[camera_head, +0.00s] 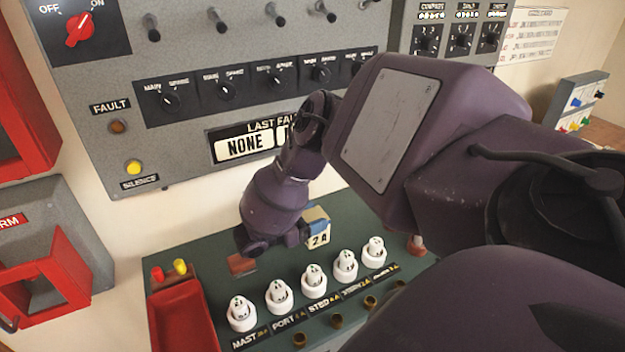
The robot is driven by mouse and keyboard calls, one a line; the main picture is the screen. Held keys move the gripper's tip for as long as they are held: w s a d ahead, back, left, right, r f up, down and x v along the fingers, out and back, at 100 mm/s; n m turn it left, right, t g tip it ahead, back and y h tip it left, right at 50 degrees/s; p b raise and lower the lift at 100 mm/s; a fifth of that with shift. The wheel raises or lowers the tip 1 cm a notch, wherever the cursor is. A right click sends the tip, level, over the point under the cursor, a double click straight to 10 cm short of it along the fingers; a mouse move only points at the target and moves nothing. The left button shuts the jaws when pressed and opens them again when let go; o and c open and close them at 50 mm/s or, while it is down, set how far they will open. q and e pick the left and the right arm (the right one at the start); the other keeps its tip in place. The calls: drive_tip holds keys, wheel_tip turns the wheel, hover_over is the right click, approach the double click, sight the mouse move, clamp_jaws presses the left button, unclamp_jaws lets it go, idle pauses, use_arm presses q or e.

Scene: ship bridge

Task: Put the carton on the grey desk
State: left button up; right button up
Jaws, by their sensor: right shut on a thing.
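A small carton (319,228) with a beige top, a blue band and a "2A" label is at the tip of my right arm. My right gripper (303,234) is shut on it, and the arm hides part of its left side. The carton is over the back part of a dark grey-green surface (215,285), behind a row of white fuse caps; I cannot tell if it touches that surface. Whether this surface is the grey desk is unclear. My left gripper is not in view.
Several white fuse caps (313,278) stand in a labelled row. A red tray (183,318) and red and yellow caps are at the left. A reddish-brown block (241,265) lies near the gripper. A grey switch panel (190,60) rises behind. My right arm hides the right side.

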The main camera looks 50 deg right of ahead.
drive_tip(key=o, duration=1.2)
drive_tip(key=v, duration=0.5)
drive_tip(key=shift+w+a+b, duration=0.1)
drive_tip(key=shift+a+b, duration=0.2)
drive_tip(key=shift+v, duration=0.9)
